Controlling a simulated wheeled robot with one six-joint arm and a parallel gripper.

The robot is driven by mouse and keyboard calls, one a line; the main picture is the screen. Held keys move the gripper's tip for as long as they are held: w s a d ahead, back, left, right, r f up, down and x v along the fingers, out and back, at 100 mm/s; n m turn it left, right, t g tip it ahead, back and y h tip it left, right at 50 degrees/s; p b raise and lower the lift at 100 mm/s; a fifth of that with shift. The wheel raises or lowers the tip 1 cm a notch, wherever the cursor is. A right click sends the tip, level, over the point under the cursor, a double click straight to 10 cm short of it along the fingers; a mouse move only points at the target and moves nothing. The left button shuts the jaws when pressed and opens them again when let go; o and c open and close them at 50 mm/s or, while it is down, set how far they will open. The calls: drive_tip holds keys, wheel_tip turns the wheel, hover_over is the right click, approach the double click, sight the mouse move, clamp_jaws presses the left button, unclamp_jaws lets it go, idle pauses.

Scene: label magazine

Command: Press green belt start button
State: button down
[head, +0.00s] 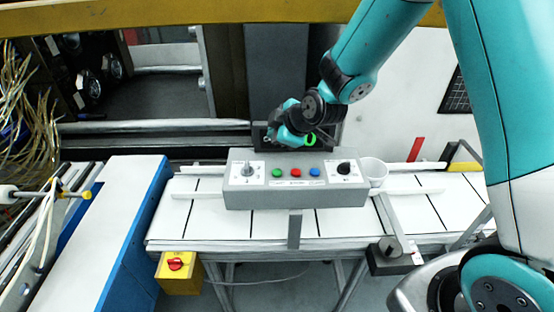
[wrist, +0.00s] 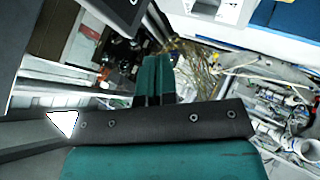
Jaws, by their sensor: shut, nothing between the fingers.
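The green button (head: 277,173) is a small round cap on the sloped face of a grey control box (head: 296,195). It is the left one of a row with a red button (head: 296,173) and a blue button (head: 315,172). My arm reaches in from the upper right, and its wrist is behind and above the box, apart from the buttons. In the head view the fingertips cannot be made out. In the wrist view my gripper (wrist: 158,62) shows two teal fingers shut together and empty, pointing towards clutter and cables. The wrist view does not show the buttons.
A lever switch (head: 247,171) and a black knob (head: 344,168) flank the buttons. A white cup (head: 373,171) stands right of the box. The white conveyor (head: 215,222) runs beneath. A yellow box with a red switch (head: 176,265) hangs at front left.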

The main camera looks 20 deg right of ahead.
drive_tip(key=shift+f, duration=0.15)
drive_tip(key=b, duration=0.5)
hover_over(277, 173)
wheel_tip(277, 173, down, 8)
drive_tip(key=shift+w+r, duration=0.1)
drive_tip(key=shift+f+b, duration=0.4)
drive_tip(key=shift+b, duration=0.1)
drive_tip(key=shift+f, duration=0.1)
idle(1.5)
drive_tip(key=shift+f+b, duration=0.35)
drive_tip(key=shift+b, duration=0.3)
